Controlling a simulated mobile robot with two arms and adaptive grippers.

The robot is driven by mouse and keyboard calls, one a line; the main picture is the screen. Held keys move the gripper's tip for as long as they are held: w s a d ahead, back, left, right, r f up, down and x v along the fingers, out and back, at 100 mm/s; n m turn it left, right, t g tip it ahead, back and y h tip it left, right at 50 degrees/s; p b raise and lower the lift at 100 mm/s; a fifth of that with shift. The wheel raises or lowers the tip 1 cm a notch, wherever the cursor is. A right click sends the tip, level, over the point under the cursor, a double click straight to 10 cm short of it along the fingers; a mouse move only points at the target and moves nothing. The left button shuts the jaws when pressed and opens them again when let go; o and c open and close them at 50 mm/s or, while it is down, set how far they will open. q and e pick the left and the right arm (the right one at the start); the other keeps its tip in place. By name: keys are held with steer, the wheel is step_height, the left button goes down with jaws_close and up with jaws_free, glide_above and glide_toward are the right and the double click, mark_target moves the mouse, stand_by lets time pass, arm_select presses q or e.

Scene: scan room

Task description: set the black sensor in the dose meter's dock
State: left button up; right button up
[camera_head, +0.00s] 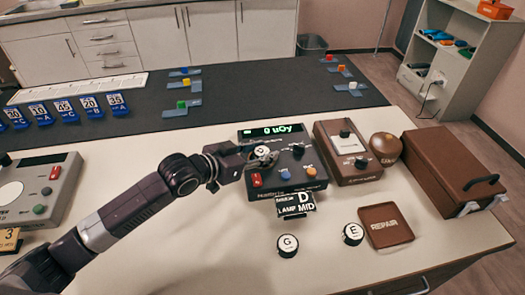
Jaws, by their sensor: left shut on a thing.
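The dose meter (285,178) is a dark box on the white table, its green display reading "0 uGy". It has a red switch, a blue knob and an orange knob on its face. My left gripper (265,157) reaches in from the left over the meter's upper left face. It is shut on the black sensor (262,150), a small round piece with a pale top, mostly hidden by the fingers. The dock is hidden beneath the gripper, and I cannot tell whether the sensor touches it. My right gripper is not in view.
A sign (295,204) reads "SENSOR D, LAMP MID" before the meter. Round pieces marked G (288,245) and E (353,233) lie in front, beside a brown REPAIR tray (386,225). A brown device (347,153) and a brown case (452,167) stand right.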

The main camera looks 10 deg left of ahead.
arm_select(q)
steer(key=o, duration=1.2)
steer(key=shift+f, duration=0.15)
steer(key=shift+s+a+r, duration=0.1)
steer(key=shift+r, duration=0.1)
steer(key=shift+b+v, duration=0.4)
steer(key=shift+v, duration=5.5)
